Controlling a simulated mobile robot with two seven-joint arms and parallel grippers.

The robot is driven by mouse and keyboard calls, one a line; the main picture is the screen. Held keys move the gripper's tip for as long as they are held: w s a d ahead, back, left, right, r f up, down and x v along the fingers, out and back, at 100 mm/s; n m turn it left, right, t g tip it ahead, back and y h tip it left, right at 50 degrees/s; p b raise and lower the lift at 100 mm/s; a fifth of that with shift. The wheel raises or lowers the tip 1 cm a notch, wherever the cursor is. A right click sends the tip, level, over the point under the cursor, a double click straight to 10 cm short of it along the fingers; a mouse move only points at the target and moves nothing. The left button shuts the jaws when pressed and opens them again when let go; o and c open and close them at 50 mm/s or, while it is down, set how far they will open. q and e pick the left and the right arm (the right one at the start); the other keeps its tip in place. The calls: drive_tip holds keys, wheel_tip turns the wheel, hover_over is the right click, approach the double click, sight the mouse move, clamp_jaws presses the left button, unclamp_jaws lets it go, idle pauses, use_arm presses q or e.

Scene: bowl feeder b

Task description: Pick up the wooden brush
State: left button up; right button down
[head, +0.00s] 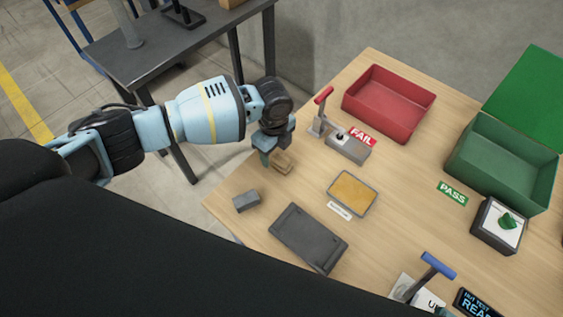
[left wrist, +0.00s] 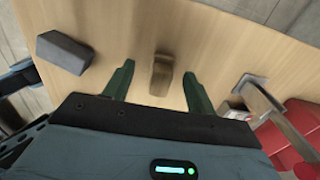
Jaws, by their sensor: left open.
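The wooden brush (head: 283,162) is a small brown block on the near left part of the wooden table. Part of the brush is hidden by the gripper in the head view. My right gripper is not in view.
A grey block (head: 246,202) and a dark tray (head: 308,238) lie nearby. A yellow pad (head: 352,193), a red-handled lever fixture (head: 347,147), a red bin (head: 388,103) and a green box (head: 502,162) stand further right. The table's left edge is close.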

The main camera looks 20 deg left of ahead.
sight(276, 154)
use_arm(q)
drive_tip(key=f, duration=0.4)
drive_tip(key=shift+w+f+b, duration=0.15)
drive_tip(key=shift+w+b, duration=0.1)
drive_tip(key=shift+b, duration=0.05)
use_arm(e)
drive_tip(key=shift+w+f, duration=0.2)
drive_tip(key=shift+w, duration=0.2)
use_arm(q)
drive_tip(key=c, duration=1.2)
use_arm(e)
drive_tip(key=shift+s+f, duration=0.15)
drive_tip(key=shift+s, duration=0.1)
